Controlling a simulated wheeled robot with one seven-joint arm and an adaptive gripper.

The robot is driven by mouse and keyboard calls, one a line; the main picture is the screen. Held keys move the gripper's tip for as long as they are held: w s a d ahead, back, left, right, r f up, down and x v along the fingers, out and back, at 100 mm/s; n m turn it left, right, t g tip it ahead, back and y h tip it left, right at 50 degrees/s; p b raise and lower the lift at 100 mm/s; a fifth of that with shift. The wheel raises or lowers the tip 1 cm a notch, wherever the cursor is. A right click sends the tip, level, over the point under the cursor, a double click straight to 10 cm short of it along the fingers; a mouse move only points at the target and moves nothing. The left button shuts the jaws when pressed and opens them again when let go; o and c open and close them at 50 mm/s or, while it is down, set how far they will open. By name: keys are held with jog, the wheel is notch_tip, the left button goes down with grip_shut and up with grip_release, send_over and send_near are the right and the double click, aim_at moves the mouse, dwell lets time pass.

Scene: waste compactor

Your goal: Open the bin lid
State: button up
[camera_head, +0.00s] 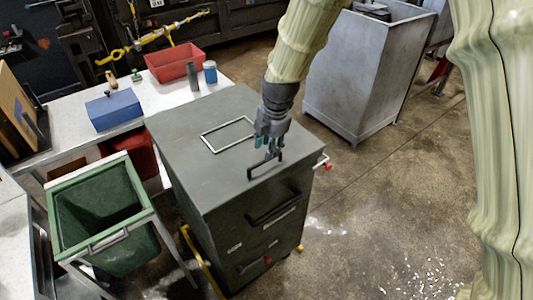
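A dark grey-green bin (240,220) stands in the middle of the view. Its flat lid (190,145) lies level on top and looks closed. A black bar handle (251,173) stands up near the lid's front right edge. My gripper (267,150) points down over this handle, right at its upper part. The fingers overlap the handle in the picture, and I cannot tell whether they touch it or grip it. The fingertips are too small to show whether they are open or shut. A second dark handle (273,207) is on the bin's front.
A pale rectangular outline (228,134) marks the lid. A green open bin (100,210) stands at left. A worktable behind holds a blue box (114,110) and a red tray (173,62). A grey metal container (350,80) stands behind right. Floor at right is mostly clear.

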jog(key=shift+w+a+f+p, duration=0.1)
jog(key=shift+w+f+p, duration=0.1)
jog(key=shift+f, duration=0.65)
jog(key=shift+w+a+f+p, duration=0.1)
jog(key=shift+f+p, duration=0.15)
jog(key=shift+f, duration=0.6)
jog(key=shift+w+a+f+p, duration=0.1)
jog(key=shift+f+p, duration=0.1)
jog(key=shift+f, duration=0.65)
grip_shut()
